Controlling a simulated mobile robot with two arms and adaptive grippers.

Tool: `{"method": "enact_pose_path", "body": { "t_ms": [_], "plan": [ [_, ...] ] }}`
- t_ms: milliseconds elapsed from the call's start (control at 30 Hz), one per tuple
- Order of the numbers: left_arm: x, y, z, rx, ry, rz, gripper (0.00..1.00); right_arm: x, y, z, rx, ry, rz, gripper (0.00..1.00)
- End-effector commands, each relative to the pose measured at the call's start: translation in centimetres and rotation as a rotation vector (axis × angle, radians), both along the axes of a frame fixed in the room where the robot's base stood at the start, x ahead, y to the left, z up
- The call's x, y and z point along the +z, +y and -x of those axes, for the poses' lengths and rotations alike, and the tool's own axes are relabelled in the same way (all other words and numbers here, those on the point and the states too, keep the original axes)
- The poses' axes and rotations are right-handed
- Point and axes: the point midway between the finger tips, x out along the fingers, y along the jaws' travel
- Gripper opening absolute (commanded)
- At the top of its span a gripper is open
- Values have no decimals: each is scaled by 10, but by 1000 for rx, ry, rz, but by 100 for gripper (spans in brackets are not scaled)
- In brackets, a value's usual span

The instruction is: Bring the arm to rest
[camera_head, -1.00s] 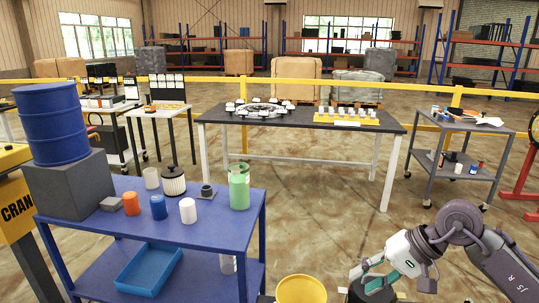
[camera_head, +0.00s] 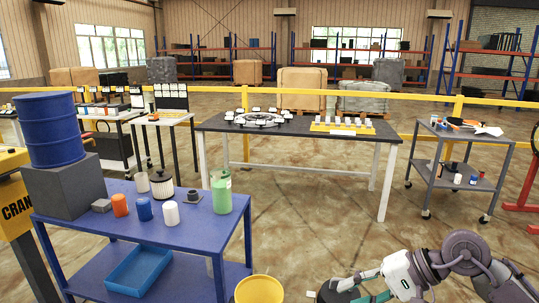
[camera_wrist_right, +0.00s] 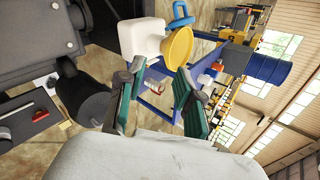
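My right arm (camera_head: 470,258) comes in from the lower right of the head view. Its gripper (camera_head: 345,288) is low at the bottom edge, right of the yellow bucket and in front of the blue cart, partly cut off. In the right wrist view the two green-padded fingers of this gripper (camera_wrist_right: 157,98) stand apart with nothing held between them. My left arm and gripper show in neither view.
A blue cart (camera_head: 150,212) with cans, bottles and a blue tray stands at the left. A yellow bucket (camera_head: 259,290) is at the bottom edge. A dark-topped table (camera_head: 290,130) and a grey cart (camera_head: 450,150) stand farther back. Floor between them is clear.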

Motion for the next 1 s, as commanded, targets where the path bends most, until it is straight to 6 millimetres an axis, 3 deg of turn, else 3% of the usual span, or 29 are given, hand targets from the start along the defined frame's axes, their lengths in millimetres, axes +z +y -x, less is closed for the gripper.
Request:
{"method": "enact_pose_path", "body": {
  "t_ms": [267,400,500,600,700,767,867,900,933,1000],
  "plan": [
    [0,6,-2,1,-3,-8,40,25,58,11,-113,154,-390,35],
    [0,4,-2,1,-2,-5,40,52,84,17,-208,323,-691,35],
    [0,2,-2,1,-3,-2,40,77,92,17,-311,528,-990,35],
    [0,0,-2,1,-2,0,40,98,80,9,-445,809,-1342,35],
    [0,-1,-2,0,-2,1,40,99,51,-4,-584,1117,-1689,35],
    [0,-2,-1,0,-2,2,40,88,29,-11,-672,1310,-1894,35],
    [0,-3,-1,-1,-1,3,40,50,-9,-16,-825,1627,-2233,35],
    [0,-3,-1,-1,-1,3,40,29,-23,-14,-889,1751,-2370,35],
    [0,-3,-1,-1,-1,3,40,11,-33,-11,892,-1747,2350,35],
    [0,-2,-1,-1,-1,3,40,-34,-52,4,813,-1556,2083,35]
  ]
}}
